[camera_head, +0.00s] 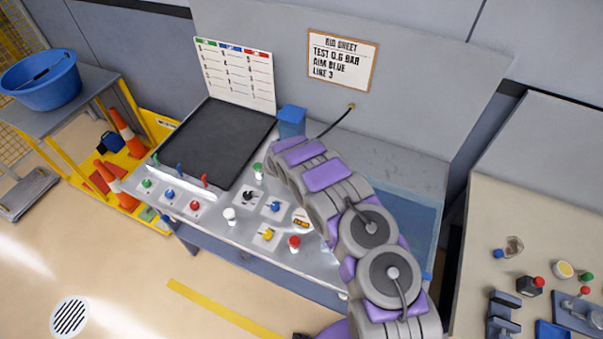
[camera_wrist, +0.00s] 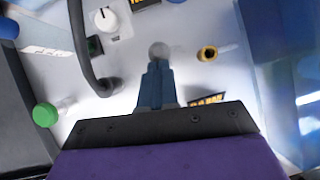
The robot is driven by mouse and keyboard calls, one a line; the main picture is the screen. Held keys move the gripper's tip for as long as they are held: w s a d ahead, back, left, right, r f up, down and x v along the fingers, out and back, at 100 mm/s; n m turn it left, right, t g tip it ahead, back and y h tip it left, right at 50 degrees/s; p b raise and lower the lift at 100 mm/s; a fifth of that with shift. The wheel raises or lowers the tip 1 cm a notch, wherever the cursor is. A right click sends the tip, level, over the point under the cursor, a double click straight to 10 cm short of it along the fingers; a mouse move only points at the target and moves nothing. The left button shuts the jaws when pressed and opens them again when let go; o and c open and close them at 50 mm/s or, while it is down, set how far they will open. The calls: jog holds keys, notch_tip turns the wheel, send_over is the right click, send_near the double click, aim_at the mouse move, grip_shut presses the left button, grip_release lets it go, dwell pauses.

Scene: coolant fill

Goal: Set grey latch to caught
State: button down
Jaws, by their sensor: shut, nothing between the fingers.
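My gripper (camera_wrist: 160,72) points at the bench's control panel in the wrist view, its two blue-grey fingers closed together with nothing between them. A round grey knob (camera_wrist: 160,49) shows right at the fingertips and may be the grey latch. I cannot tell whether the fingers touch it, and its lower part is hidden by them. Its position, caught or not, cannot be read here. In the head view my arm (camera_head: 325,175) reaches over the panel (camera_head: 215,198) and hides the gripper and this spot.
In the wrist view a black curved bar (camera_wrist: 87,55) and green knob (camera_wrist: 45,115) lie left, a white dial (camera_wrist: 105,20) beyond, and a brass ring (camera_wrist: 207,53) right. In the head view, red (camera_head: 294,242) and yellow (camera_head: 267,234) knobs and a blue box (camera_head: 291,121) stand near my arm.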

jog(key=shift+w+d+r, duration=0.1)
jog(key=shift+w+d, duration=0.15)
jog(key=shift+w, duration=0.45)
jog(key=shift+w+d+r, duration=0.1)
jog(key=shift+w+d, duration=0.15)
jog(key=shift+w, duration=0.4)
jog(key=shift+s+a+r, duration=0.2)
jog(key=shift+r, duration=0.05)
jog(key=w+r+v, duration=0.1)
jog(key=v, duration=1.1)
jog(key=shift+w+b, duration=0.3)
jog(key=shift+d, duration=0.1)
jog(key=shift+s, duration=0.1)
